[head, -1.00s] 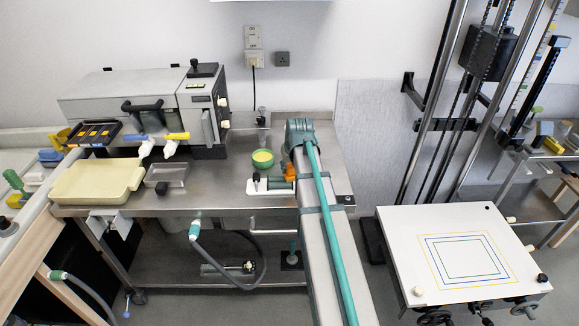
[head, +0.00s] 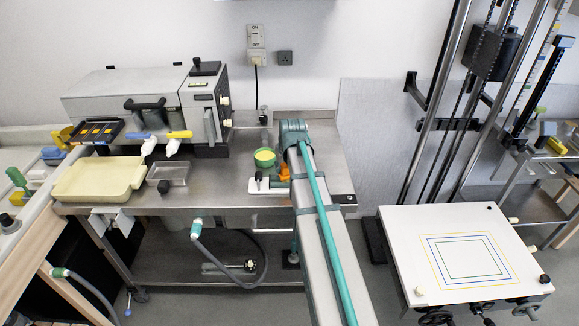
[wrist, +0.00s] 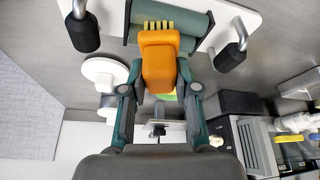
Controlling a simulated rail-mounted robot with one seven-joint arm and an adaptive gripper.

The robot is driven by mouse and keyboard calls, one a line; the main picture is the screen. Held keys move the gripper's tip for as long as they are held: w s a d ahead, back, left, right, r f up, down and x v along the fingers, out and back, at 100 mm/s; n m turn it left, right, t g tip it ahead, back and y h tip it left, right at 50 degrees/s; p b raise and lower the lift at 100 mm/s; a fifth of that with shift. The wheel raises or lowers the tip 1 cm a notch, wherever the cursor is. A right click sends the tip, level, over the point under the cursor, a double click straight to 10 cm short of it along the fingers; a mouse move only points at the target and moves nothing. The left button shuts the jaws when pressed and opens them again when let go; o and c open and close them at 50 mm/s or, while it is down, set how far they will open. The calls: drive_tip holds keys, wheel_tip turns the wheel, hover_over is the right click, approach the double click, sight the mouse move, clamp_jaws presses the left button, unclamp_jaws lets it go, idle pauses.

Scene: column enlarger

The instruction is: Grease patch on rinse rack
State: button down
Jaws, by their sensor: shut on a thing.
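An orange brush (wrist: 159,62) with yellow bristles sits between the fingers of my gripper (wrist: 158,78), which is shut on it. In the wrist view the bristles overlap a teal roller (wrist: 190,22) on a white plate; I cannot tell whether they touch. In the head view the orange brush (head: 284,172) shows just left of my arm, above the white plate (head: 256,192). A green bowl with yellow content (head: 264,158) stands behind the plate. My arm hides part of the plate and most of my gripper. I cannot make out a grease patch.
The steel table (head: 225,180) also holds a cream tray (head: 98,180), a clear tray (head: 168,174) and a large grey machine (head: 140,93). A white board with coloured squares (head: 465,258) is at right. Two dark-handled metal loops (wrist: 230,52) flank the roller.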

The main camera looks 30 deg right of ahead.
drive_tip(key=shift+w+a, duration=0.3)
drive_tip(key=shift+a, duration=0.35)
drive_tip(key=shift+w+a, duration=0.35)
drive_tip(key=shift+a, duration=0.25)
drive_tip(key=shift+w+a, duration=0.3)
drive_tip(key=shift+a, duration=0.35)
drive_tip(key=shift+s+d, duration=0.55)
drive_tip(key=shift+d, duration=0.5)
drive_tip(key=shift+s+d, duration=0.5)
drive_tip(key=shift+d, duration=0.55)
drive_tip(key=shift+s+d, duration=0.55)
drive_tip(key=shift+d, duration=0.5)
drive_tip(key=shift+p, duration=0.3)
wheel_tip(320, 180, up, 7)
drive_tip(key=p, duration=0.4)
drive_tip(key=c, duration=1.6)
unclamp_jaws()
clamp_jaws()
